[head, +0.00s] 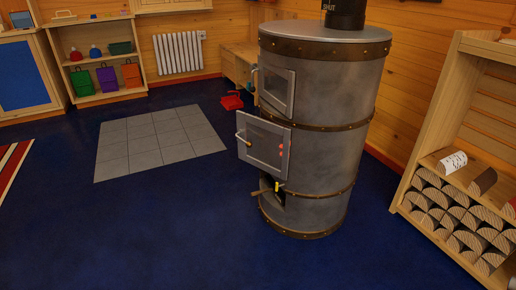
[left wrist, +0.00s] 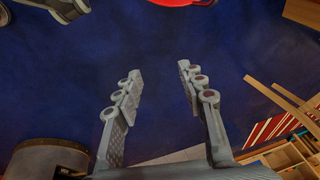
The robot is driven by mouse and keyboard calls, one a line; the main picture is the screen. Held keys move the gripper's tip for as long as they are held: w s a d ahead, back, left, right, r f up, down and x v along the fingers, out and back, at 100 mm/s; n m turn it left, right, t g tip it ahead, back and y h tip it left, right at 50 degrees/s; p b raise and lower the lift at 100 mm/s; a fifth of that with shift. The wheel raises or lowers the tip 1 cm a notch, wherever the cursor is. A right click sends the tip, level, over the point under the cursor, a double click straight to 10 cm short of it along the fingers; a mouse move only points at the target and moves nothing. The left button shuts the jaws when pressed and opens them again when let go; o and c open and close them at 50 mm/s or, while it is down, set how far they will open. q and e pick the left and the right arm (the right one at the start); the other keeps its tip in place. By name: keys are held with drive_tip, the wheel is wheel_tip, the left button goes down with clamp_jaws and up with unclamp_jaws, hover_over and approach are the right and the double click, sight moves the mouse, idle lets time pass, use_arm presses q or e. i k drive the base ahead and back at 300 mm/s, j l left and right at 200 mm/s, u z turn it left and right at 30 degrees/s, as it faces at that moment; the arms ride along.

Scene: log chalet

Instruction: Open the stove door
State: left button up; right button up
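The stove (head: 335,110) is a grey metal cylinder with riveted brown bands, standing upright right of centre in the head view. Its upper door (head: 277,90) has a glass pane and appears shut or nearly so. Its middle door (head: 263,145) stands out past the stove's left side and looks swung part open, with a pale handle (head: 243,141) at its left edge. A low opening holds a small yellow piece (head: 277,187). In the left wrist view my left gripper (left wrist: 158,82) is open and empty above blue floor. My right gripper is not seen.
A firewood rack (head: 450,205) stands to the right of the stove. A red dustpan-like item (head: 232,101) lies behind it on the left. Grey floor tiles (head: 158,142) and a shelf with coloured bags (head: 106,79) are farther left. The blue floor in front is clear.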

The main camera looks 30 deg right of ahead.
sight(269, 153)
drive_tip(key=l+z, duration=0.15)
drive_tip(key=i+l+z, duration=0.2)
drive_tip(key=i+z, duration=0.65)
drive_tip(key=i, duration=0.2)
drive_tip(key=i+j+z, duration=0.35)
drive_tip(key=j, duration=0.3)
drive_tip(key=i+j+z, duration=0.2)
drive_tip(key=j+z, duration=0.2)
drive_tip(key=j, duration=0.25)
drive_tip(key=j+z, duration=0.2)
drive_tip(key=j, duration=0.25)
drive_tip(key=k+j+z, duration=0.2)
drive_tip(key=j, duration=0.25)
drive_tip(key=j+z, duration=0.2)
drive_tip(key=j, duration=0.25)
drive_tip(key=k+j+z, duration=0.2)
drive_tip(key=j, duration=0.25)
drive_tip(key=i, duration=0.1)
